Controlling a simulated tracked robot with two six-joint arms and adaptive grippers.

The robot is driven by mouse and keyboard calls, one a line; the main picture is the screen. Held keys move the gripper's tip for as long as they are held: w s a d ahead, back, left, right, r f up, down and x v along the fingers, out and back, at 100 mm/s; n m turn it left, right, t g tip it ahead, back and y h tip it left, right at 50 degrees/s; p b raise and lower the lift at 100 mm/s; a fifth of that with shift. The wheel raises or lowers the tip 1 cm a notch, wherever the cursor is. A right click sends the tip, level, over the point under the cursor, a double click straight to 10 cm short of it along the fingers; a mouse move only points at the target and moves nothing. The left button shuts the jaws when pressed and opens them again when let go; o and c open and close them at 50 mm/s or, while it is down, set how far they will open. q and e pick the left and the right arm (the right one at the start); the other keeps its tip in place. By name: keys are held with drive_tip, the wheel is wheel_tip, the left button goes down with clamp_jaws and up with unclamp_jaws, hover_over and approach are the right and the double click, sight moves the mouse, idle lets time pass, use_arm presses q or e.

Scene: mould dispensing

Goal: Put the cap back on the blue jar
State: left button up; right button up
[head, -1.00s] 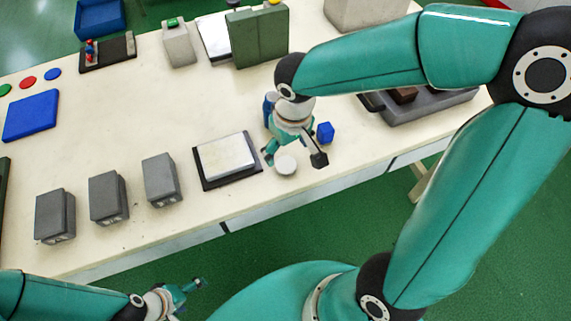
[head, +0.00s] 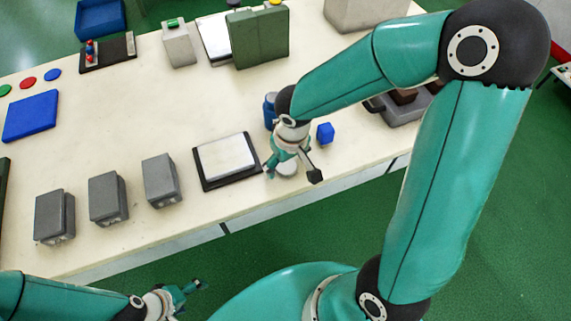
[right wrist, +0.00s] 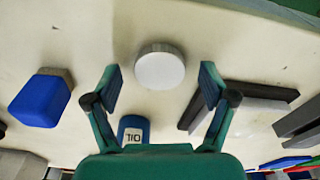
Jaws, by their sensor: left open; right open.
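The white round cap (right wrist: 160,68) lies on the table, centred between and just beyond my right fingertips in the right wrist view. In the head view the cap (head: 287,170) is partly hidden by my right gripper (head: 291,174), which is open and empty above it. The blue jar (head: 270,112) stands behind my right gripper, partly covered by the arm. Its blue body with a white OIL label (right wrist: 134,134) shows between the finger bases in the right wrist view. My left gripper (head: 190,294) is open and empty, off the table's front edge at the bottom.
A scale with a pale plate (head: 226,157) lies left of the cap. Several grey boxes (head: 108,197) line the front left. A green box (head: 259,38) stands behind. The table's front edge is close to the cap.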

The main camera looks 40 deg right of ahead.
sight(286, 166)
idle(0.3)
drive_tip(key=c, duration=0.8)
wheel_tip(286, 166, up, 20)
drive_tip(key=p, duration=0.1)
drive_tip(key=shift+p, duration=0.4)
